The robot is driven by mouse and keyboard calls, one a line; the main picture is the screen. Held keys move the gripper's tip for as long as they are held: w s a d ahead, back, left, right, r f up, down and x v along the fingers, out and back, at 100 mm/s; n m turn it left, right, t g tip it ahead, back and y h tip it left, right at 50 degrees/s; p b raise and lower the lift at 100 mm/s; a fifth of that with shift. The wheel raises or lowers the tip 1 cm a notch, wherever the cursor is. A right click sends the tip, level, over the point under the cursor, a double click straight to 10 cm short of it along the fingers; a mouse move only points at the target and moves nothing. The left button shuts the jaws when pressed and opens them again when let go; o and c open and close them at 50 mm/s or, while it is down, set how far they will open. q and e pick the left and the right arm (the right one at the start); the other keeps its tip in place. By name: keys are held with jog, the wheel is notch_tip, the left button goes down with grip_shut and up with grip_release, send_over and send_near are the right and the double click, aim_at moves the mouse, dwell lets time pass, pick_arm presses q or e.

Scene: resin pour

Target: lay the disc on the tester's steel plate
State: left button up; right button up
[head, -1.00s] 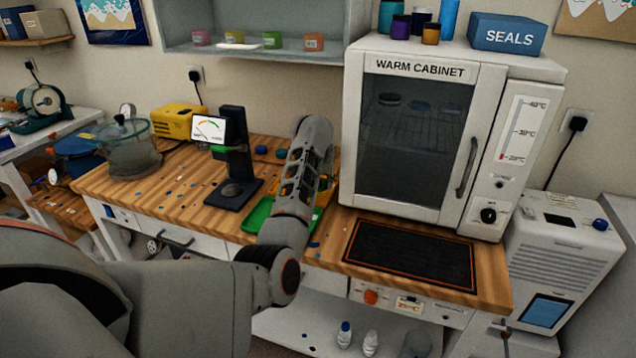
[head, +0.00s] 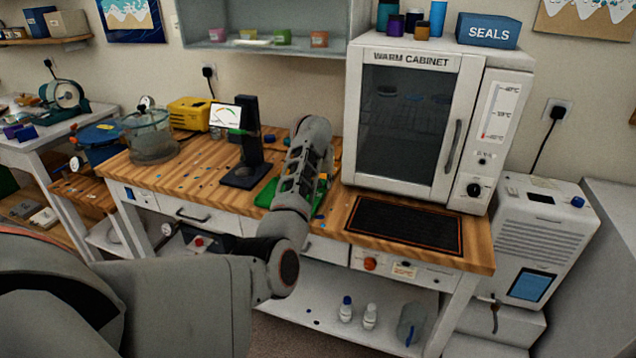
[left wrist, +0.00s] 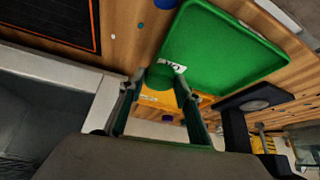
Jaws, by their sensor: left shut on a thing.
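The tester (head: 250,135) is a black stand with a small gauge screen, on the wooden bench left of my left arm. Its round steel plate (head: 245,171) sits low on the black base and looks bare; the plate also shows in the left wrist view (left wrist: 255,105), to the right of my fingers. My left gripper (left wrist: 156,82) is shut on a green disc (left wrist: 161,76), held between the fingertips beside the green tray (left wrist: 228,45). In the head view my arm hides the gripper and disc. My right gripper is not in view.
The warm cabinet (head: 405,130) stands shut to the right, with a black mat (head: 405,226) before it. A glass pot (head: 150,137) and a yellow case (head: 188,113) stand left of the tester. Small coloured bits litter the bench.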

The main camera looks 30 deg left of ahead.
pick_arm(q)
jog(key=shift+s+d, duration=0.1)
jog(key=shift+s, duration=0.2)
jog(key=shift+r, duration=0.1)
